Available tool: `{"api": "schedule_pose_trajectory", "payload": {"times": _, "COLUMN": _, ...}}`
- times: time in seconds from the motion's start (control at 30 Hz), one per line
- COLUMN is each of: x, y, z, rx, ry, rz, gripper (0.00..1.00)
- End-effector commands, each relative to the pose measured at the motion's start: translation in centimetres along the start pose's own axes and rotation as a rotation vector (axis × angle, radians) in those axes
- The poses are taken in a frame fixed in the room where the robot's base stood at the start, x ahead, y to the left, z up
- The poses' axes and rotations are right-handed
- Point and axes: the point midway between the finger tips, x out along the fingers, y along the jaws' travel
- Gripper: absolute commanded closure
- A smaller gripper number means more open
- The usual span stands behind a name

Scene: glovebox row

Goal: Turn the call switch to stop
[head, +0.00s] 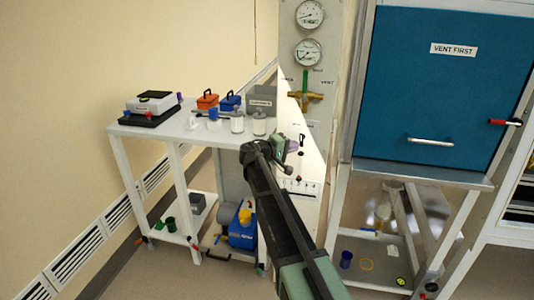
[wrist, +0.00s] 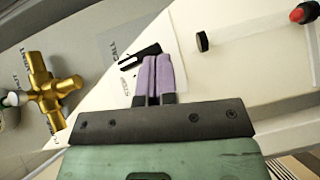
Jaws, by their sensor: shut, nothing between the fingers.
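The call switch shows in the wrist view as a black lever (wrist: 140,55) on a pale panel, slanting up to the right. Lettering reading CALL stands at its upper left and STOP below it. In the head view a small black switch (head: 302,138) shows on the panel just above my gripper. My gripper (wrist: 158,62) is shut and empty, its two purple fingers together. Its fingertips are right beside the lever and overlap its edge in the picture; I cannot tell whether they touch. My gripper (head: 293,146) is in front of the panel in the head view.
A brass valve (head: 303,97) and gauges (head: 308,52) sit higher on the panel; the valve (wrist: 50,92) is at left in the wrist view. A white bench (head: 165,131) with several items stands left. A blue sash (head: 440,95) with a handle is at right.

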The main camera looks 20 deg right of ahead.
Motion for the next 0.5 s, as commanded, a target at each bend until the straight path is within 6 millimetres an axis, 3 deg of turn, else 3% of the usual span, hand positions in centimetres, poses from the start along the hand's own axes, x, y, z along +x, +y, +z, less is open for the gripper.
{"api": "schedule_pose_trajectory", "payload": {"times": 0.1, "x": 1.09, "y": -0.03, "z": 0.64, "rx": -0.013, "ry": -0.015, "rz": 0.017, "gripper": 1.00}}
{"api": "schedule_pose_trajectory", "payload": {"times": 0.5, "x": 1.15, "y": -0.06, "z": 0.67, "rx": -0.013, "ry": -0.014, "rz": 0.016, "gripper": 1.00}}
